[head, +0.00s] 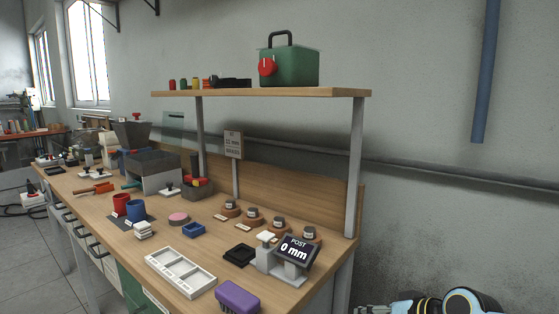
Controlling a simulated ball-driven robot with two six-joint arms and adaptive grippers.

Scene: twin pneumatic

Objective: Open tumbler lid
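I cannot tell for sure which thing is the tumbler. A grey box-shaped machine (155,180) with a dark upper part stands towards the back left of the workbench. A translucent greenish panel (173,123) stands upright behind it; I cannot tell if it is joined to the machine. A dark hopper-like piece (132,135) stands just left of it. My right gripper (370,309) shows only partly at the bottom edge, right of the bench and far from the machine. Its fingers are cut off, so its opening is unclear. My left gripper is out of view.
The wooden bench (190,245) holds red (120,204) and blue (136,208) cups, a white tray (180,273), a purple block (238,296) and a "0 mm" display (295,250). A shelf (270,92) above carries a green box (289,67). Bare floor lies front left.

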